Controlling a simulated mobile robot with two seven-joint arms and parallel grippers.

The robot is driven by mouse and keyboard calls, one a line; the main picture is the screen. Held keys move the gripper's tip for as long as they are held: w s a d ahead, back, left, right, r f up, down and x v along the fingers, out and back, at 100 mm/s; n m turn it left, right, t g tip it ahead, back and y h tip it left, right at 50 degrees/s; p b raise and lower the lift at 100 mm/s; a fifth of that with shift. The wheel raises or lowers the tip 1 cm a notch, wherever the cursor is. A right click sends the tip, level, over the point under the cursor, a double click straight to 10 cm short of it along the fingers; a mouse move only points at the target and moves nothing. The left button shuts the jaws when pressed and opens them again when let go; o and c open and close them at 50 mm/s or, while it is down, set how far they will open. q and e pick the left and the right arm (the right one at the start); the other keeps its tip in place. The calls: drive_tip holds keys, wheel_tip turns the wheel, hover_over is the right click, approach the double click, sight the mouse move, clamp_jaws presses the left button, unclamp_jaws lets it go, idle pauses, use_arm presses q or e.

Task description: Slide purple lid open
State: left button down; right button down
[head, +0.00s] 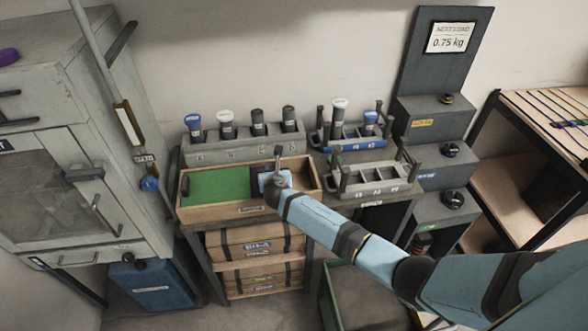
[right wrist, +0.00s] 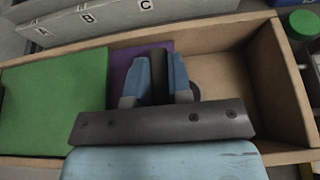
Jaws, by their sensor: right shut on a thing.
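The purple lid (right wrist: 124,72) lies in a long wooden box (head: 250,209), just right of a green panel (right wrist: 55,98). In the head view the lid (head: 255,172) is mostly hidden by my right gripper (head: 276,182). In the right wrist view my right gripper (right wrist: 158,80) points at the lid, its blue fingers shut on a dark upright handle (right wrist: 158,62) at the lid. Right of the lid the box stands open, with its bare wooden floor (right wrist: 232,75) and a dark round spot showing. My left gripper is not in view.
A grey lettered rack with dark and capped jars (head: 226,152) stands behind the box. A grey handled caddy (head: 372,179) is close on its right. A grey cabinet (head: 75,130) is at left. A green-capped jar (right wrist: 303,22) stands beside the box's right end.

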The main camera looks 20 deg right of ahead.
sight(254, 183)
drive_tip(key=a, duration=0.2)
drive_tip(key=w+a, duration=0.1)
drive_tip(key=a, duration=0.3)
drive_tip(key=shift+w+a+b, duration=0.15)
drive_tip(key=shift+w+b, duration=0.15)
drive_tip(key=shift+b, duration=0.05)
drive_tip(key=c, duration=1.1)
unclamp_jaws()
drive_tip(key=shift+o, duration=0.3)
drive_tip(key=v, duration=1.4)
drive_tip(key=shift+p, duration=0.3)
drive_tip(key=shift+w, duration=0.1)
